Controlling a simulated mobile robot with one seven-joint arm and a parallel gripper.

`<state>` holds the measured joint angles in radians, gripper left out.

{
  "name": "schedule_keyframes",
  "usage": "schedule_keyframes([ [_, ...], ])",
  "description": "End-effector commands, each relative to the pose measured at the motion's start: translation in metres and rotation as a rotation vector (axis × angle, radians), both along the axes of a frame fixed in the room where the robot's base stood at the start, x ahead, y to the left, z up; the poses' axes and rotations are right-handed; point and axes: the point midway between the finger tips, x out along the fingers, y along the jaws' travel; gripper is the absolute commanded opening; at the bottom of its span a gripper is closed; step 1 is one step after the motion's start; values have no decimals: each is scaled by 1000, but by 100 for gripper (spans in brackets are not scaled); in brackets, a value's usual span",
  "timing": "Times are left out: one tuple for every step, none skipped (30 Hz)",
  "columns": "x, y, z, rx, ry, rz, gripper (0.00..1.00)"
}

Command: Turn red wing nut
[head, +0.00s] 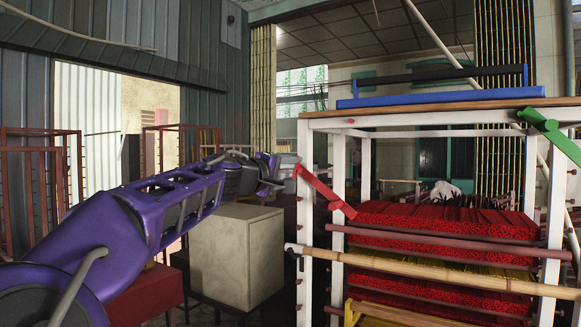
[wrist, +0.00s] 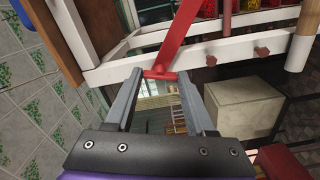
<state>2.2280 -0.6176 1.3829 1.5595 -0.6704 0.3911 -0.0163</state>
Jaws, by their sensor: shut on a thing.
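The red wing nut (head: 325,192) is a long flat red bar on the left white post of the rack. In the head view it slants from upper left down to lower right. In the wrist view its short crosspiece end (wrist: 160,75) lies between the fingertips of my gripper (wrist: 160,76), which is shut on it. The bar's long part runs up and away from the fingers. In the head view my gripper (head: 285,171) is at the bar's upper left end, small and partly blended with the background.
The white rack (head: 306,235) holds red incense bundles (head: 450,220). A green wing nut (head: 550,132) is at its upper right; a blue piece (head: 440,96) lies on top. A bamboo pole (head: 430,273) crosses the front. A beige box (head: 237,258) stands below my arm.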

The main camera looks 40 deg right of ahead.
Motion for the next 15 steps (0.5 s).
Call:
schedule_keyframes([
  [0, 0, 1, -15, 40, -1, 0],
  [0, 0, 1, -26, 65, -1, 0],
  [0, 0, 1, -39, 97, 0, 0],
  [0, 0, 1, -48, 120, 0, 0],
  [0, 0, 1, -57, 141, 0, 0],
  [0, 0, 1, -70, 171, 0, 0],
  [0, 0, 1, -78, 192, 0, 0],
  [0, 0, 1, -86, 211, 0, 0],
  [0, 0, 1, -96, 235, 0, 0],
  [0, 0, 1, -104, 253, 0, 0],
  [0, 0, 1, -110, 269, 0, 0],
  [0, 0, 1, -119, 290, 0, 0],
  [0, 0, 1, -125, 303, 0, 0],
  [0, 0, 0, -130, 317, 0, 0],
  [0, 0, 0, -136, 332, 0, 0],
])
